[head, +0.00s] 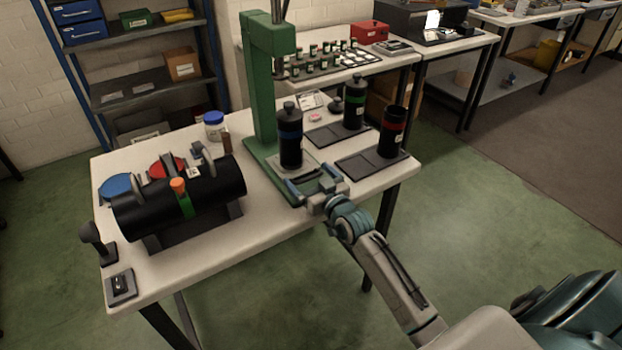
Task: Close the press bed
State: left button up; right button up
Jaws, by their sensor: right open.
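The green press (262,85) stands upright near the back of the white table. Its pale bed plate (312,172) extends from the base toward the table's front edge. A black cylinder with a blue band (290,140) stands upright on the bed. My right gripper (311,179) is open at the front end of the bed, in front of the cylinder. Its two fingers are spread to either side, with nothing visibly held. I cannot tell whether it touches the bed. My left gripper is not in view.
Black cylinders with green (354,103) and red (391,132) bands stand on dark trays right of the press. A large black horizontal vessel (220,189) lies on a stand at left. A blue-lidded jar (214,127) stands behind it. The table's front middle is clear.

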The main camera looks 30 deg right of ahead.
jog(key=shift+s, duration=0.5)
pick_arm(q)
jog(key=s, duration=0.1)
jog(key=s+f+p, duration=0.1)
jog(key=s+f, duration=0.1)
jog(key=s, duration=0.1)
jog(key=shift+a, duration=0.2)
pick_arm(e)
jog(key=s, duration=0.9)
jog(key=shift+s+d, duration=0.4)
jog(key=shift+d, duration=0.05)
jog(key=shift+c, duration=0.5)
